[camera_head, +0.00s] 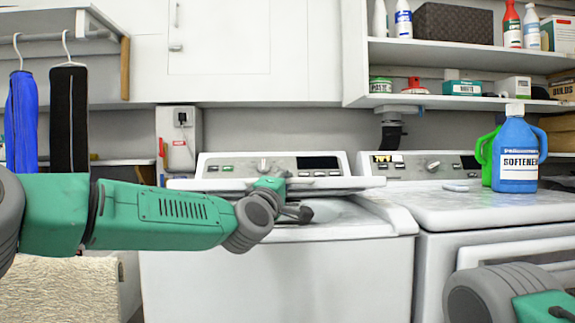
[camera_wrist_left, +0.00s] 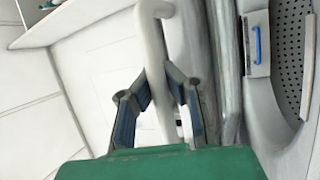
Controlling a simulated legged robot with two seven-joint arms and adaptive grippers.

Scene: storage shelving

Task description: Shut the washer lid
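The white washer (camera_head: 290,270) stands in the middle of the head view. Its lid (camera_head: 350,184) is partly raised, with its front edge above the opening. My left gripper (camera_head: 300,213) is at this edge, with a dark finger visible below it. In the left wrist view, the fingers of my left gripper (camera_wrist_left: 157,72) lie on either side of a white edge, which looks like the lid's. Whether they press on it is unclear. The perforated drum (camera_wrist_left: 288,50) shows at the right there. Of my right arm only a part shows at lower right; its gripper is out of view.
A second white machine (camera_head: 500,207) stands to the right, with a blue softener jug (camera_head: 516,160) and a green jug (camera_head: 486,158) on top. Shelves (camera_head: 460,50) with bottles and boxes hang above. Clothes (camera_head: 68,120) hang at the left.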

